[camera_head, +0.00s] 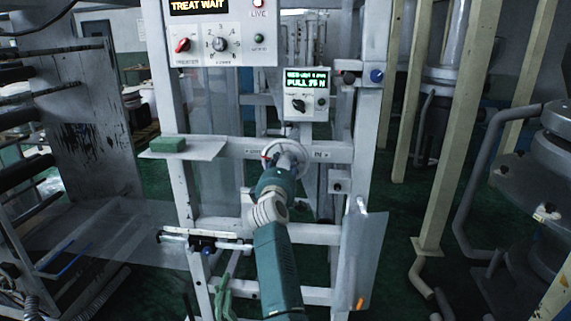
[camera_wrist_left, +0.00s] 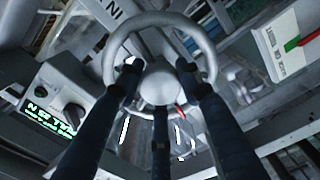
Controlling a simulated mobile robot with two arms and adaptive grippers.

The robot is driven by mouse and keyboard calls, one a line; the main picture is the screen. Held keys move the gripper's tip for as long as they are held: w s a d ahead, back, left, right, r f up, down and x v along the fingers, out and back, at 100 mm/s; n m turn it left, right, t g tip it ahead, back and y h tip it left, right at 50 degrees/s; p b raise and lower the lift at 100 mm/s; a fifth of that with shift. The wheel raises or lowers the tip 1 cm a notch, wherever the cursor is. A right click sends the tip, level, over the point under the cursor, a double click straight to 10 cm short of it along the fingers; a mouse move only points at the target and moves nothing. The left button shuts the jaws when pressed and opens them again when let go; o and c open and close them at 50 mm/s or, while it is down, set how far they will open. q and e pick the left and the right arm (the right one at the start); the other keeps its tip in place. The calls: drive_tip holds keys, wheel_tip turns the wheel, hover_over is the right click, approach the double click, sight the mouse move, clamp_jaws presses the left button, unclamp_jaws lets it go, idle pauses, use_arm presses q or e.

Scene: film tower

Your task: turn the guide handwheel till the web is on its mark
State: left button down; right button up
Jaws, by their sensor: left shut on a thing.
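The guide handwheel (camera_head: 294,148) is a pale grey ring on the white frame's crossbar, partly hidden behind my left gripper (camera_head: 281,165). In the left wrist view, the wheel's rim (camera_wrist_left: 108,48) and round hub (camera_wrist_left: 160,84) are seen close up. The dark fingers of my left gripper (camera_wrist_left: 159,80) are around the hub, inside the rim, shut on the wheel. A red mark shows at the wheel's left side in the head view. The web (camera_head: 110,225) is a clear film at the lower left, reaching a sensor bar (camera_head: 205,242). Its mark cannot be made out. My right gripper is out of view.
A small display box (camera_head: 306,92) reads "PULL 75 N"; its upper line is hard to read. A larger panel (camera_head: 222,45) above reads "TREAT WAIT". A green block (camera_head: 168,145) lies on a small shelf (camera_head: 205,149). Cream posts (camera_head: 446,140) and pipes stand on the right.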

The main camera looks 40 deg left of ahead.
use_arm(q)
drive_tip(key=shift+s+a+r, duration=0.2)
drive_tip(key=shift+a+r, duration=0.1)
drive_tip(key=shift+r, duration=0.1)
drive_tip(key=c, duration=1.3)
unclamp_jaws()
drive_tip(key=shift+o, duration=0.9)
drive_tip(key=shift+s+a+f, duration=0.1)
drive_tip(key=shift+a+f, duration=0.1)
drive_tip(key=shift+f, duration=0.05)
